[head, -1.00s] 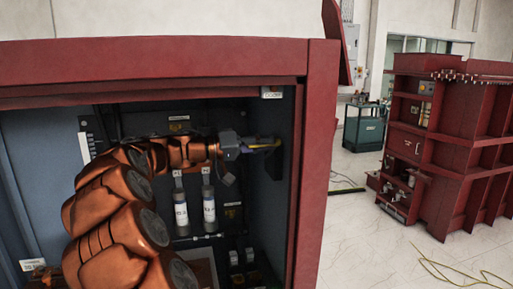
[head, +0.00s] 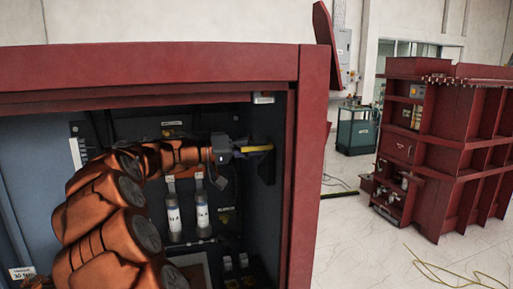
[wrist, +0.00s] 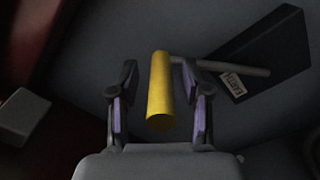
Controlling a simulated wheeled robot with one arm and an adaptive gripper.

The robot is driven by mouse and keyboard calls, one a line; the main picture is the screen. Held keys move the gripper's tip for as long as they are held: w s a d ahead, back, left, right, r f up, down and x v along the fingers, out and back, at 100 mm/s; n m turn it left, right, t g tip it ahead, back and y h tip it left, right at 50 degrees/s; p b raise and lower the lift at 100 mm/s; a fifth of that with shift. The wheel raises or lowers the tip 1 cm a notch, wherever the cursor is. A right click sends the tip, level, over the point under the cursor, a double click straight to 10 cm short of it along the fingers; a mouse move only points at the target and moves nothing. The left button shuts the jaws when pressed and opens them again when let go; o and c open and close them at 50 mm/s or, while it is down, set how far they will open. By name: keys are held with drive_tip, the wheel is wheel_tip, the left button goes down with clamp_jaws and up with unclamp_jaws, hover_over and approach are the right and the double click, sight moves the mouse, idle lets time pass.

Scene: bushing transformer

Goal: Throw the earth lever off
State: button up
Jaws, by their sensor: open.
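The earth lever has a yellow cylindrical handle (wrist: 160,90), joined by a thin grey rod (wrist: 225,67) to a dark box with a small label (wrist: 233,84) in the wrist view. In the head view the yellow handle (head: 257,148) shows near the right inner wall of the cabinet. My gripper (wrist: 160,94) is open, with one finger on each side of the handle and a visible gap on both sides. In the head view my gripper (head: 238,151) reaches the handle from the left. My arm hides part of the cabinet's inside.
The red cabinet frame (head: 310,170) surrounds the opening, with its top beam above my arm. Two white bottle-like cylinders (head: 202,212) stand below my gripper. Outside, a red ribbed tank (head: 445,155) and a green cart (head: 356,130) stand on open floor with a yellow cable.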

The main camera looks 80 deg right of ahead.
drive_tip(key=v, duration=1.2)
drive_tip(key=shift+a, duration=0.1)
idle(0.4)
drive_tip(key=w+a+f+n+t+y, duration=0.1)
drive_tip(key=a+f+n+t+y, duration=0.1)
drive_tip(key=a+f+n+t, duration=0.7)
drive_tip(key=w+a+f+n+t+y, duration=0.1)
drive_tip(key=w+a+f+n+t, duration=0.15)
drive_tip(key=a+f, duration=1.1)
drive_tip(key=s+a+f+n+y, duration=0.1)
drive_tip(key=a+f+n, duration=0.1)
drive_tip(key=a, duration=0.6)
drive_tip(key=s+a+f+n+t+y, duration=0.1)
drive_tip(key=s+a+f+n+y, duration=0.1)
drive_tip(key=a, duration=0.7)
drive_tip(key=s+a+f+n+t+y, duration=0.1)
drive_tip(key=s+a+f+n+y, duration=0.1)
drive_tip(key=a+n, duration=0.3)
drive_tip(key=a+f, duration=0.1)
drive_tip(key=a, duration=0.3)
drive_tip(key=shift+f, duration=0.35)
